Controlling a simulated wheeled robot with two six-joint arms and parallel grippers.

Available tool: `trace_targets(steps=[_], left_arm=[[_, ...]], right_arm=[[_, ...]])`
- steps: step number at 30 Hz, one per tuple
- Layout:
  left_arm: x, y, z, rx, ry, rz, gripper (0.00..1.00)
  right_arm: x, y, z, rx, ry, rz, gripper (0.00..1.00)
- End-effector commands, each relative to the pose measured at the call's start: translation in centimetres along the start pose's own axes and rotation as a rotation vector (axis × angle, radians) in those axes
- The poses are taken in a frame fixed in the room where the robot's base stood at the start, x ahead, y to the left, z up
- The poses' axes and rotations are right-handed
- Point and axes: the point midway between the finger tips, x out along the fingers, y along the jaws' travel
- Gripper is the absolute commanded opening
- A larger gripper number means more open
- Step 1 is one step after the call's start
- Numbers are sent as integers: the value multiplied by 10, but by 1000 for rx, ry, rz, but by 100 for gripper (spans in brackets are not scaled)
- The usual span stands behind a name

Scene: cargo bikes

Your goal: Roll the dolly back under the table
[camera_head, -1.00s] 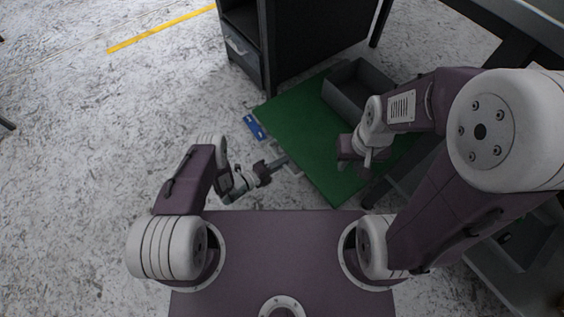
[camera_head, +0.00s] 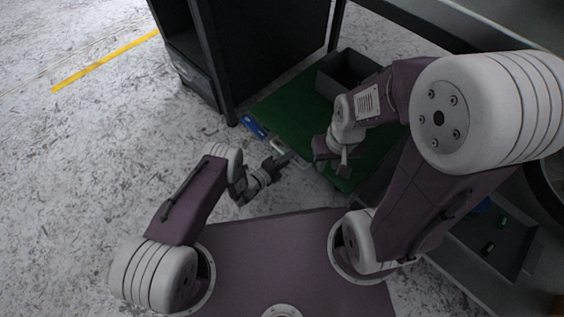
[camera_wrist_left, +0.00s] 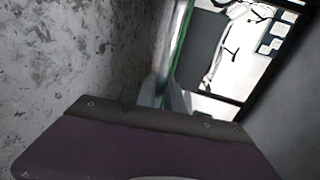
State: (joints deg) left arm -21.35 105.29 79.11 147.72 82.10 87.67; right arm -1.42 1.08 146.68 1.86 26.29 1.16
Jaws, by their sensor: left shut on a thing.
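The dolly (camera_head: 287,125) is a low green platform with a grey open bin (camera_head: 338,84) on it and a blue piece at its near left corner. My left gripper (camera_head: 284,158) is shut on the dolly's grey handle at the near edge. In the left wrist view the handle (camera_wrist_left: 160,85) and a green edge (camera_wrist_left: 181,38) show beyond the gripper. My right gripper (camera_head: 335,160) hangs over the dolly's right part; its jaw opening is unclear. A table (camera_head: 430,18) runs along the top right, and part of the dolly is hidden by my right arm.
A dark cabinet (camera_head: 270,50) stands close along the dolly's far left side, its near corner at the floor by the platform. A grey bin with small green items (camera_head: 490,243) is at the lower right. The speckled floor at left is clear, with a yellow line (camera_head: 105,60).

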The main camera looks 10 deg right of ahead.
Motion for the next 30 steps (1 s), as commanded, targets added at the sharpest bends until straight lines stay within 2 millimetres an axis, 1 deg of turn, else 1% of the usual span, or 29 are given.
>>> trace_targets(steps=[6,15,16,18,26,28,30], left_arm=[[6,-1,-1,0,0,2,0],[7,-2,0,2,0,-1,0],[7,-2,0,2,0,-1,18],[7,-2,0,2,0,-1,34],[6,-2,0,0,0,0,34],[3,-3,0,0,-1,1,34],[-8,-5,1,-1,-3,3,34]], right_arm=[[2,0,0,0,0,0,26],[2,0,0,0,0,0,26],[2,0,0,0,0,0,26],[2,0,0,0,0,0,26],[2,0,0,0,0,0,26],[-2,0,0,0,0,0,26],[-11,0,-1,0,0,0,26]])
